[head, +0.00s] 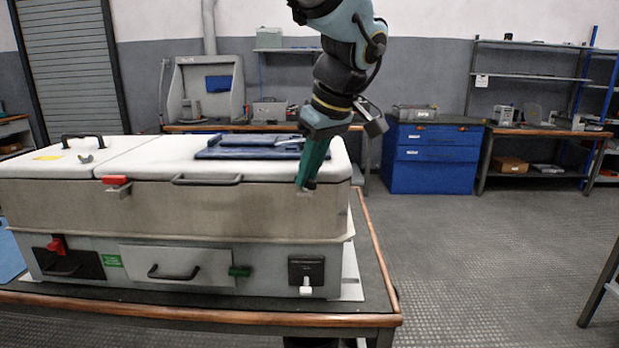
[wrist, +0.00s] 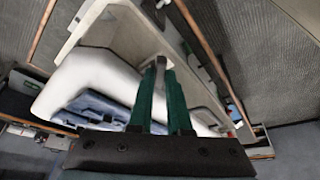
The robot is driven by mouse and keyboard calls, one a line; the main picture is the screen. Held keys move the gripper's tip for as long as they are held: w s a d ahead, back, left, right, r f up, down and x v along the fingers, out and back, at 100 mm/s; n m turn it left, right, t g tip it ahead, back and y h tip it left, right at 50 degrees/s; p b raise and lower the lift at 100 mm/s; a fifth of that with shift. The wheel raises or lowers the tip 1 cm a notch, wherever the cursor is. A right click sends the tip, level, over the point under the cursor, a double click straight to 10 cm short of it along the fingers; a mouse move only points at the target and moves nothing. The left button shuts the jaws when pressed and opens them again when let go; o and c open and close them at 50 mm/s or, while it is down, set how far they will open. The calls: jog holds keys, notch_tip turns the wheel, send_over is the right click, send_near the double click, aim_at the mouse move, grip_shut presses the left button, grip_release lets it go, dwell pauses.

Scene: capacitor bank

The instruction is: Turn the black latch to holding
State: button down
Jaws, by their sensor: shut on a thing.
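My gripper (head: 307,183) has its green fingers pointing down at the front right of the white-lidded cabinet (head: 210,208). The fingers are nearly together at their tips and are shut on a small part at the lid seam, where the black latch appears to sit. The fingers hide nearly all of this latch, so I cannot tell its angle. A bit of pale metal bracket shows just below the fingertips. The wrist view shows the fingers (wrist: 161,68) converging at the cabinet's edge.
A red latch (head: 115,180) sits on the left of the front seam, beside a black handle (head: 207,180). Below are a drawer (head: 176,267), a green tab (head: 240,271) and a black panel with a white switch (head: 306,285). A blue tray (head: 250,147) lies on the lid. The floor at right is clear.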

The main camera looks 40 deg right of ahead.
jog(key=m+h, duration=0.1)
jog(key=m, duration=0.1)
jog(key=m+b, duration=0.1)
jog(key=m, duration=0.1)
jog(key=shift+a+m+h+b, duration=0.2)
jog(key=shift+m+h+b, duration=0.1)
jog(key=shift+h, duration=0.1)
jog(key=shift+w+a+m+g+h, duration=0.1)
jog(key=shift+m+g+h, duration=0.25)
jog(key=shift+m, duration=0.8)
jog(key=shift+m+g+h, duration=0.15)
jog(key=shift+m+h, duration=0.3)
jog(key=shift+m, duration=0.7)
jog(key=c, duration=1.1)
grip_release()
jog(key=shift+c, duration=0.2)
jog(key=v, duration=1.1)
